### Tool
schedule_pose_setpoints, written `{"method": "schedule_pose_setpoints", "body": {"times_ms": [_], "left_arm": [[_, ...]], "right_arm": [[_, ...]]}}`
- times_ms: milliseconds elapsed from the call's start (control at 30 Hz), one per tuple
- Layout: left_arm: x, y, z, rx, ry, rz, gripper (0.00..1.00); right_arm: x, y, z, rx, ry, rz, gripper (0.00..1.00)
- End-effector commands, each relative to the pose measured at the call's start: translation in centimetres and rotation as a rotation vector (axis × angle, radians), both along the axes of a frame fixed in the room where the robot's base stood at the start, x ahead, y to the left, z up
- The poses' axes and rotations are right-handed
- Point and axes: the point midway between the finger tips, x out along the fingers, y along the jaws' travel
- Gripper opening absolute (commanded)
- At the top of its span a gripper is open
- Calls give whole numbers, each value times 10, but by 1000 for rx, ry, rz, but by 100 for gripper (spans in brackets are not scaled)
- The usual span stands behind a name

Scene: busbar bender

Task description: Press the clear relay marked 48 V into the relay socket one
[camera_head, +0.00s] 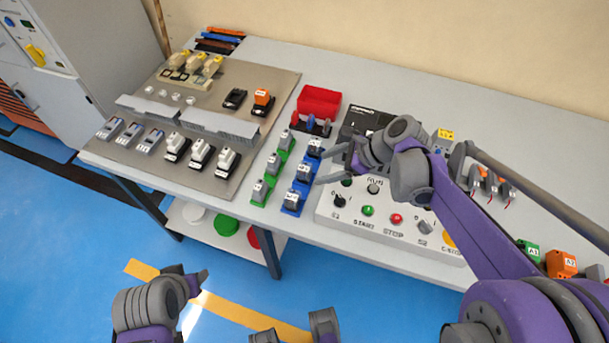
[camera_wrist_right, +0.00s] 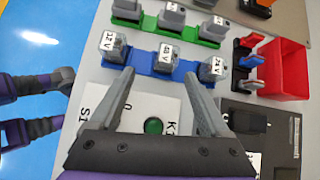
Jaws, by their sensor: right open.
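Three grey relays with white labels stand on a blue strip (camera_wrist_right: 184,68). In the right wrist view the middle relay reads 48 V (camera_wrist_right: 167,52); it also shows in the head view (camera_head: 304,172). My right gripper (camera_wrist_right: 158,74) is open and empty, its fingertips close to the blue strip on either side of the 48 V relay; it also shows in the head view (camera_head: 324,166). A dark, empty-looking socket (camera_head: 234,98) sits on the grey board; I cannot read its mark. My left gripper (camera_head: 197,291) is low in front of the table, its jaws unclear.
A relay marked 12 V (camera_wrist_right: 115,46) and one marked 24 V (camera_wrist_right: 213,68) flank the 48 V relay. A green strip (camera_head: 274,174) of similar relays, a red bin (camera_head: 319,101) and a button panel (camera_head: 350,212) are close by. An orange block (camera_head: 263,98) stands beside the dark socket.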

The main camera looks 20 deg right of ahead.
Motion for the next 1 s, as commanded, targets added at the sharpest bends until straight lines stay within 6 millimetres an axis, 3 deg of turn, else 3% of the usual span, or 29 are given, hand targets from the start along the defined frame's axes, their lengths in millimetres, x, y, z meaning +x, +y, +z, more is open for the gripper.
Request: {"method": "schedule_pose_setpoints", "body": {"times_ms": [167,800,1000], "left_arm": [[-1,0,-4,0,2,0,50],[-1,0,-8,0,3,0,50],[-2,0,-10,0,3,0,50]], "right_arm": [[14,-2,-6,95,57,-92,80],[49,53,-62,95,58,-91,80],[55,62,-74,96,59,-93,80]]}}
